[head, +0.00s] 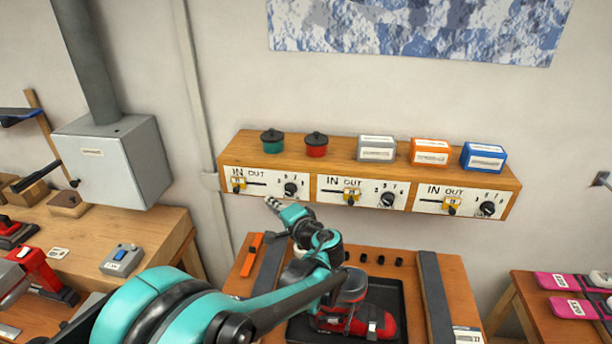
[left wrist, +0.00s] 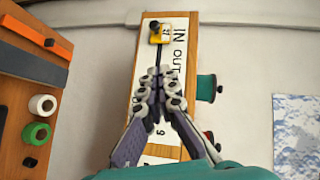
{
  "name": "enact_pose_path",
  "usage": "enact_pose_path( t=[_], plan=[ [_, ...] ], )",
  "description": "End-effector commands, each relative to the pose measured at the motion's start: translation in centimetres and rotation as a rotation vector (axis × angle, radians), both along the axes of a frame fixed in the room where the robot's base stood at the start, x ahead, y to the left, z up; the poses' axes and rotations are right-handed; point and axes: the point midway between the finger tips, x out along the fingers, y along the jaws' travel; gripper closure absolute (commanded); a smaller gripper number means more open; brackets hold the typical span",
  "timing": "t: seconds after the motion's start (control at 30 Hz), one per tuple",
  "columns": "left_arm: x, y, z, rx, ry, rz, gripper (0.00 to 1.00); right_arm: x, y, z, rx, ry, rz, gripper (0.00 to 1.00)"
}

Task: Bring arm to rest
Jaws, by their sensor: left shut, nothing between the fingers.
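My left arm (head: 290,300), teal and black, reaches in from the bottom of the head view over the bench. Its gripper (head: 272,203) points up and left, just below the leftmost control panel (head: 263,184). In the left wrist view the two grey fingers (left wrist: 160,82) are together and empty, in front of that panel's slot. The panel's yellow slider (left wrist: 160,33) is at the IN end, beyond the fingertips. I cannot tell whether the fingertips touch the panel. My right gripper is not in view.
The wooden shelf (head: 340,152) carries pots and boxes above three panels. Below, a dark tray (head: 395,335) holds a red boot-like object (head: 380,322), partly hidden by my arm. A grey box (head: 115,160) is at left; pink items (head: 570,282) lie on the right table.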

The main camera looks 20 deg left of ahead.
Motion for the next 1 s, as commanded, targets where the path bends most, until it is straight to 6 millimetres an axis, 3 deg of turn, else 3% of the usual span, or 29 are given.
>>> enact_pose_path(
  t=[0.17,0.27,0.37,0.57,0.7,0.83,1.0],
  plan=[
    [-0.3,0.0,-0.4,-0.014,0.002,0.0,1.0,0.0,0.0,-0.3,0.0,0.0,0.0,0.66],
    [-1.6,-0.2,-2.1,-0.09,0.008,-0.005,1.0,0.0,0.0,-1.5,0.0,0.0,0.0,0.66],
    [-4.4,-1.1,-5.5,-0.241,0.018,-0.013,1.0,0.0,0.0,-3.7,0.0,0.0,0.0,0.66],
    [-11.6,-5.8,-14.1,-0.648,0.029,-0.042,1.0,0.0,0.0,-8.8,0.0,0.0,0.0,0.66],
    [-16.4,-10.3,-19.4,-0.925,0.02,-0.063,1.0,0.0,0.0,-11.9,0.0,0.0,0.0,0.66],
    [-19.7,-14.2,-22.8,-1.131,0.004,-0.079,1.0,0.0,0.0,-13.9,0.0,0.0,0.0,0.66],
    [-21.8,-17.1,-24.7,-1.284,-0.011,-0.091,1.0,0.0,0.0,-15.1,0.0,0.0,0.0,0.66]
  ],
)
